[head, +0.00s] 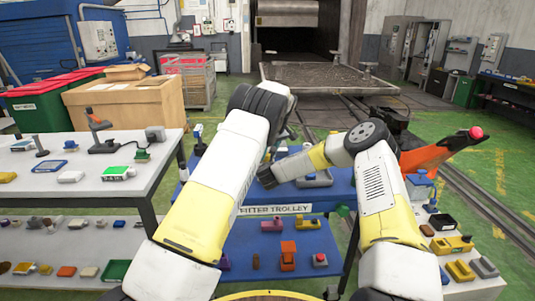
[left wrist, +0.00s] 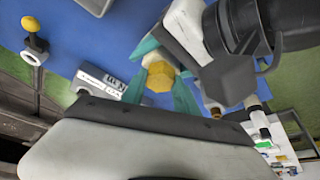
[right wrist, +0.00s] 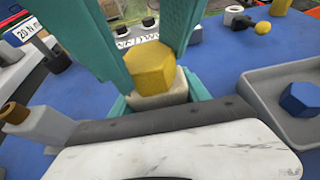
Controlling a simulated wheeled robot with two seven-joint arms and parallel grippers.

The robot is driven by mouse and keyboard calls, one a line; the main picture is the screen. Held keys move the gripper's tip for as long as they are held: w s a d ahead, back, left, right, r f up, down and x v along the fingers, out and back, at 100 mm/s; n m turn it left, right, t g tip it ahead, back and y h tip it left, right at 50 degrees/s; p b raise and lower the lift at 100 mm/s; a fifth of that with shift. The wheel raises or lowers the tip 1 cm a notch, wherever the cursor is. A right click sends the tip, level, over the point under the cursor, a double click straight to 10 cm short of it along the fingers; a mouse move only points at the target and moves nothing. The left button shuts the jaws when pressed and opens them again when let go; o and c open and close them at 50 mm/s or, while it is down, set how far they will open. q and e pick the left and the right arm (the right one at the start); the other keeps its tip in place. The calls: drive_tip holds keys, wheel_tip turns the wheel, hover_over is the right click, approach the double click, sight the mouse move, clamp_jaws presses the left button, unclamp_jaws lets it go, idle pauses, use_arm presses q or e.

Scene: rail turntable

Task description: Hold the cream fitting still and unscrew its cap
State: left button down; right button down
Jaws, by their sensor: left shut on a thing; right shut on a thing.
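The yellow hexagonal cap (right wrist: 150,66) sits on top of the cream fitting (right wrist: 158,98) in the right wrist view. My right gripper (right wrist: 160,90) is shut on the cream fitting, low on its sides. The teal fingers of my left gripper (left wrist: 160,80) come in from above in the right wrist view and are shut on the cap. The cap (left wrist: 158,82) also shows between teal fingers in the left wrist view. Whether cap and fitting are apart cannot be told. In the head view my arms hide the fitting and cap.
A grey tray (right wrist: 262,88) with a blue hexagonal piece (right wrist: 302,97) lies beside the grippers. A ring with a yellow knob (left wrist: 35,45) and a labelled box (left wrist: 98,84) are on the blue trolley top (head: 343,184). A white side table (head: 60,190) stands left.

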use_arm(q)
drive_tip(key=n, duration=0.2)
drive_tip(key=shift+n+g+y, duration=0.3)
drive_tip(key=shift+y, duration=0.1)
drive_tip(key=c, duration=0.9)
unclamp_jaws()
drive_tip(key=shift+o, duration=0.7)
drive_tip(key=shift+r, duration=0.1)
drive_tip(key=shift+r, duration=1.9)
